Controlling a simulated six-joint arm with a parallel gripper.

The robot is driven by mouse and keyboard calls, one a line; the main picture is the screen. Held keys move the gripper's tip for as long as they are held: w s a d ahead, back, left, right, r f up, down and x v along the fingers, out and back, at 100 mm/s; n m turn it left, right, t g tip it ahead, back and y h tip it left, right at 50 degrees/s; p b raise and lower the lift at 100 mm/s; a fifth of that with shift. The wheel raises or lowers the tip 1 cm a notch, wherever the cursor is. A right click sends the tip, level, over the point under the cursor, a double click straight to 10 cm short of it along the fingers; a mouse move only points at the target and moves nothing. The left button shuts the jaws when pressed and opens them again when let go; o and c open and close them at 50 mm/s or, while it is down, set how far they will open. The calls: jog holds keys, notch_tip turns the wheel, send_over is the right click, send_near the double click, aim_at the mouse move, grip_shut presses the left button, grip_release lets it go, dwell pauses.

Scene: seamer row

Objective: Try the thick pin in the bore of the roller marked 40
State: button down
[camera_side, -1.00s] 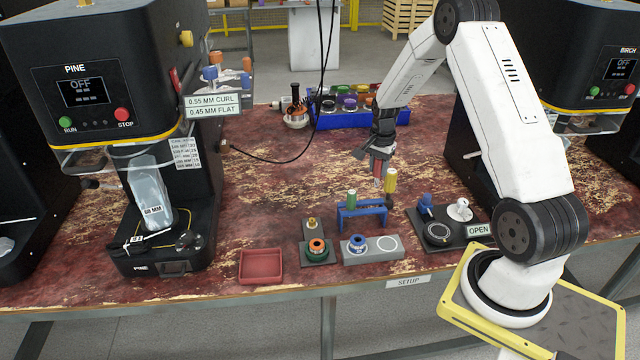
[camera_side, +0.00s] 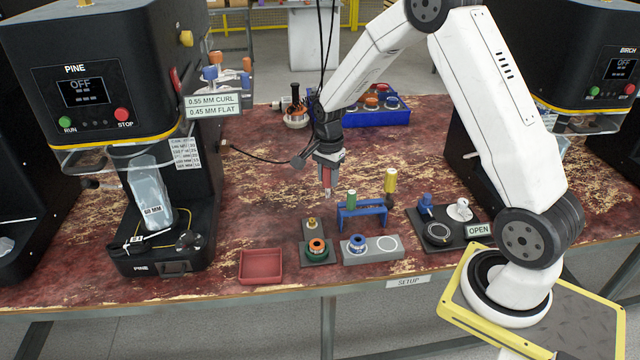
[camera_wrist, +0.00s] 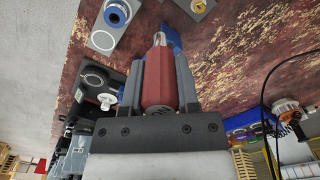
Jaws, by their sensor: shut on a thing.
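My gripper (camera_side: 328,178) is shut on a red-handled pin (camera_wrist: 158,85), whose pale metal tip points away from the wrist. In the side view it hangs above the table, left of the blue rack (camera_side: 362,211). A green-handled pin (camera_side: 351,199) and a yellow-handled pin (camera_side: 390,181) stand upright at the rack. A blue roller (camera_side: 357,244) sits on a grey block and also shows in the wrist view (camera_wrist: 115,14). A green roller with an orange ring (camera_side: 317,248) sits on a dark block. I cannot read a 40 on either roller.
An empty red tray (camera_side: 261,267) lies at the front left. A black plate (camera_side: 440,238) with a ring, blue knob and white knob is at the right, by an OPEN sign (camera_side: 479,231). A blue bin (camera_side: 365,118) stands behind. A black cable hangs at the back.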

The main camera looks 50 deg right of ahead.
jog(key=a+f, duration=0.4)
jog(key=f, duration=0.3)
jog(key=shift+w, duration=0.2)
jog(key=shift+a+f, duration=0.1)
jog(key=shift+f, duration=0.15)
dwell(0.4)
jog(key=shift+f, duration=2.95)
jog(key=shift+f, duration=1.55)
dwell(2.0)
